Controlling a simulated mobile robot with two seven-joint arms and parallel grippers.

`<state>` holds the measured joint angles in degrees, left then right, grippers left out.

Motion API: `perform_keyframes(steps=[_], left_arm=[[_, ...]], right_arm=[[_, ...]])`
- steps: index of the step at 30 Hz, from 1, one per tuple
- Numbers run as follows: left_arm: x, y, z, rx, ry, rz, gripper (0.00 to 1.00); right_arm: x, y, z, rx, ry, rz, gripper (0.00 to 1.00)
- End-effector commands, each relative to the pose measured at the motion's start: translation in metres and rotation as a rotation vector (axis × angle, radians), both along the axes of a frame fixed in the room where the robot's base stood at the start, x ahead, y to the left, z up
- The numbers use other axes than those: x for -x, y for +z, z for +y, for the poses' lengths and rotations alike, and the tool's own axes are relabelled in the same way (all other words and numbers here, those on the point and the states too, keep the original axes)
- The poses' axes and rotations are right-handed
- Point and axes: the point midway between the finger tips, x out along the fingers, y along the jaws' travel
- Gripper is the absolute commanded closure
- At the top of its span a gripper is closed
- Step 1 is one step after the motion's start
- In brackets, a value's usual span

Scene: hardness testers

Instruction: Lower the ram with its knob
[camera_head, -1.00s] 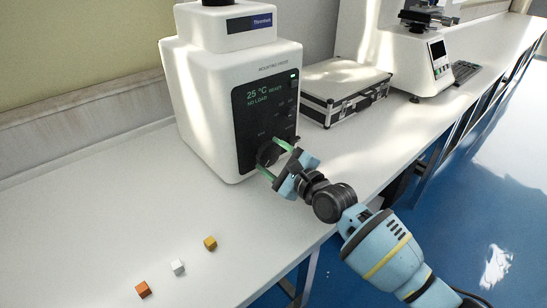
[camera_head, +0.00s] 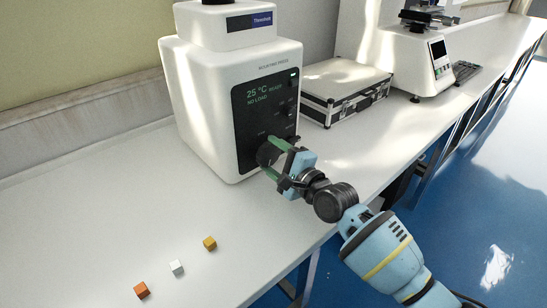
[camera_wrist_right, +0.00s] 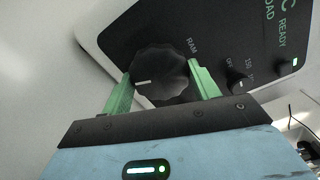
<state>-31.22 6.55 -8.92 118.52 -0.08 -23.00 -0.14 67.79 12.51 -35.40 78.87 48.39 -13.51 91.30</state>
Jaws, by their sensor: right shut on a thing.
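The white mounting press (camera_head: 205,110) stands on the bench, with a black front panel (camera_head: 250,110) whose green text reads 25 °C, READY and NO LOAD. The black ram knob (camera_head: 266,154) is low on that panel. In the right wrist view the knob (camera_wrist_right: 159,74) is scalloped, with a white pointer line toward the left and the label RAM beside it. My right gripper (camera_head: 272,158) has its green fingers on opposite sides of the knob, shut on it; they also show in the wrist view (camera_wrist_right: 160,88). My left gripper is not in view.
A smaller knob (camera_wrist_right: 239,82) sits beside the ram knob on the panel. Orange (camera_head: 141,290), white (camera_head: 177,267) and yellow (camera_head: 209,243) cubes lie on the bench in front. A silver case (camera_head: 345,88) and another tester (camera_head: 415,60) stand farther right.

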Motion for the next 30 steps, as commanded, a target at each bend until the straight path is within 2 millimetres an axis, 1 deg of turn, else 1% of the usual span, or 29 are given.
perform_keyframes(steps=[10,26,27,30], left_arm=[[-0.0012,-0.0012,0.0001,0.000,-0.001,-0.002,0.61],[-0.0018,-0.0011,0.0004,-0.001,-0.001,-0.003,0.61],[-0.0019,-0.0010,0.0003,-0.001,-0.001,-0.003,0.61],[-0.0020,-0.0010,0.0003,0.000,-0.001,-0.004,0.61]], right_arm=[[-0.0001,-0.0008,-0.0004,0.125,-0.001,-0.090,0.63],[-0.0001,-0.0006,-0.0005,0.149,0.000,-0.106,0.63],[-0.0001,-0.0007,-0.0005,0.149,0.000,-0.106,0.37],[-0.0001,-0.0005,-0.0005,0.149,0.000,-0.106,0.24]])
